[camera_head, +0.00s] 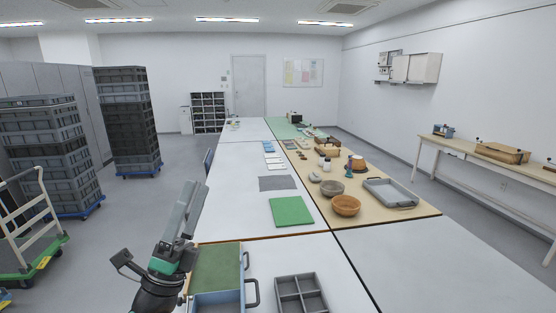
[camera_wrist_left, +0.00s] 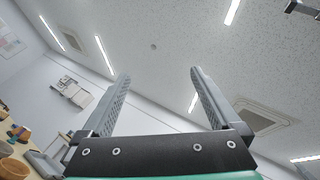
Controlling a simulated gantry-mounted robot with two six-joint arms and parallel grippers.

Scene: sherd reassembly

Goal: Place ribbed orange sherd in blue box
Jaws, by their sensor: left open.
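My left gripper (camera_head: 190,198) is raised at the lower left of the head view, left of the white tables. In the left wrist view, its two fingers (camera_wrist_left: 160,78) point up towards the ceiling, spread apart with nothing between them. A blue box (camera_head: 218,302) with dark handles is at the bottom edge of the head view, partly cut off; a green surface (camera_head: 216,268) lies at its far part. I cannot make out a ribbed orange sherd in either view. My right gripper is not in view.
A grey divided tray (camera_head: 300,293) is right of the blue box. A green mat (camera_head: 291,211) and a dark grey mat (camera_head: 277,183) lie farther back. An orange bowl (camera_head: 346,205) and a grey tray (camera_head: 390,193) are on the tan table. The front right tabletop (camera_head: 440,265) is clear.

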